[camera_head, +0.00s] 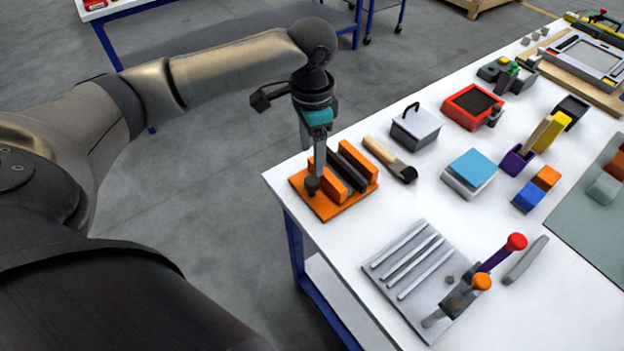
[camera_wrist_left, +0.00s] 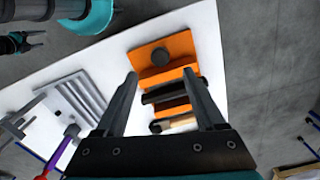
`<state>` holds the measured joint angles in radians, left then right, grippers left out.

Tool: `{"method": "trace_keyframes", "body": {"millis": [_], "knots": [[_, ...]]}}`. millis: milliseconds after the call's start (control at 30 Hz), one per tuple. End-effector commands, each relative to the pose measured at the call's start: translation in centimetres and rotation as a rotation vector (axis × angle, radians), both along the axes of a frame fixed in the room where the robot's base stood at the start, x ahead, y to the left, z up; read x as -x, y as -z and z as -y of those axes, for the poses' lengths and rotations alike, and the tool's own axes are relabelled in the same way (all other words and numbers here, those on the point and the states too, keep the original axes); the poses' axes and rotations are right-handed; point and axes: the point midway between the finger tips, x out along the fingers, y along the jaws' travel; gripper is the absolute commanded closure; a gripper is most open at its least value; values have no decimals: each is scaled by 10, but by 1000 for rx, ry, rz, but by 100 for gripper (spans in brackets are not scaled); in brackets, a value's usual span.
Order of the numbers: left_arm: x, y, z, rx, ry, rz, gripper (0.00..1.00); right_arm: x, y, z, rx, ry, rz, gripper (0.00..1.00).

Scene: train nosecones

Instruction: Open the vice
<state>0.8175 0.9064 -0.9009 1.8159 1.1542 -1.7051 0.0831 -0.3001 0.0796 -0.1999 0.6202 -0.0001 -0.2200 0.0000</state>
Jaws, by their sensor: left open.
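The vice, an orange base (camera_head: 325,206) with upright orange blocks and dark bars between them, sits at the near-left corner of the white table. A dark round knob (camera_head: 312,185) stands at its left end. In the left wrist view the orange base (camera_wrist_left: 180,47) and the knob (camera_wrist_left: 160,57) show beyond my fingers. My left gripper (camera_head: 318,168) points down over the knob end of the vice. Its fingers (camera_wrist_left: 164,84) are apart with nothing between them. Whether a finger touches the vice I cannot tell. My right gripper (camera_wrist_left: 25,42) seems to show small at the left wrist view's upper left.
A wooden-handled brush (camera_head: 390,160) lies beside the vice. A grey slotted plate (camera_head: 410,265) with levers stands nearer. A grey box (camera_head: 415,127), a red tray (camera_head: 473,106) and a blue-topped block (camera_head: 470,172) stand further along. The table edge runs close by the vice.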

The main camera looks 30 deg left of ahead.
Motion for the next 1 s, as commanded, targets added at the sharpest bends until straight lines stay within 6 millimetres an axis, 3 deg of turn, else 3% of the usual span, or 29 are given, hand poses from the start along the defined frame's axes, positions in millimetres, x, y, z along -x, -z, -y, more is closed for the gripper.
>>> {"method": "trace_keyframes", "body": {"millis": [33,200,400,833,1000], "knots": [[1,15,0,0,0,-5,29,0,4,0,0,0,0,28],[0,50,0,0,-1,-2,29,0,11,0,0,0,0,28],[0,77,0,1,0,1,29,0,17,0,0,0,0,28],[0,87,0,0,1,2,29,0,18,0,0,0,0,28],[0,86,0,0,1,2,47,0,18,0,0,0,0,28]]}}
